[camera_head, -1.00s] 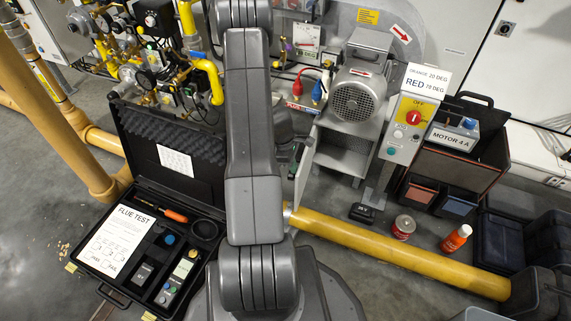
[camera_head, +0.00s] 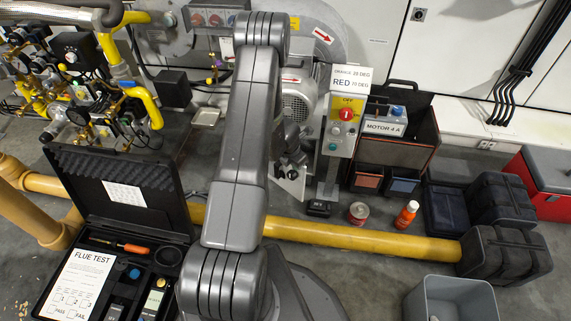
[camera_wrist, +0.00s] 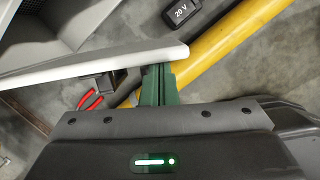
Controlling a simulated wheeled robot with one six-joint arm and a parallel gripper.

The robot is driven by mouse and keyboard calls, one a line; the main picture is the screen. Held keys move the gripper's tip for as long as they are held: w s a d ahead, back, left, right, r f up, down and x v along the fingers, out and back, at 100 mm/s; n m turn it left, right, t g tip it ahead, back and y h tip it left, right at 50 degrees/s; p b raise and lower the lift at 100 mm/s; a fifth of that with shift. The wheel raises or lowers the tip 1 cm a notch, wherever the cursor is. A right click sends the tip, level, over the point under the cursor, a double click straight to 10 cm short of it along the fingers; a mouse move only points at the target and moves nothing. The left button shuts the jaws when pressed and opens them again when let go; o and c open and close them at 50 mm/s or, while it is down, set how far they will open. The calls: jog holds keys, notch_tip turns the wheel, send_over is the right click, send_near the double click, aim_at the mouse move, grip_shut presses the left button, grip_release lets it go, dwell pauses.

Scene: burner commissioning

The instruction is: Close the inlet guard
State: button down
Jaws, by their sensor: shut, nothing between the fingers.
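A pale grey panel, which looks like the inlet guard (camera_head: 291,183), stands below the motor in the head view, partly hidden by my arm. In the wrist view the guard (camera_wrist: 95,66) is a long light edge running from the left to just right of centre. My gripper (camera_wrist: 158,72) has green fingers, shut and empty. Its fingertips are right at the guard's near edge, close to its right end; whether they touch it I cannot tell. In the head view my gripper (camera_head: 291,160) is small and dark beside the panel. The guard's hinge and the inlet are not clearly visible.
A yellow pipe (camera_head: 350,236) crosses the floor. A 20 V battery (camera_wrist: 181,12), a red can (camera_head: 358,212) and an orange bottle (camera_head: 406,214) stand nearby. A switch post (camera_head: 342,125) is to the right. Red-handled pliers (camera_wrist: 92,98) show in the wrist view. An open flue-test case (camera_head: 120,255) is left.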

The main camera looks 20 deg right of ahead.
jog(key=shift+w+d+r+p, duration=0.15)
jog(key=shift+w+d+p, duration=0.05)
jog(key=shift+d+p, duration=0.25)
jog(key=shift+w+d+r+p, duration=0.15)
jog(key=shift+d+p, duration=0.15)
jog(key=shift+d, duration=0.2)
jog(key=shift+w+d+f+n+p, duration=0.3)
jog(key=shift+w+d+n+p, duration=0.2)
jog(key=shift+d+n+p, duration=0.3)
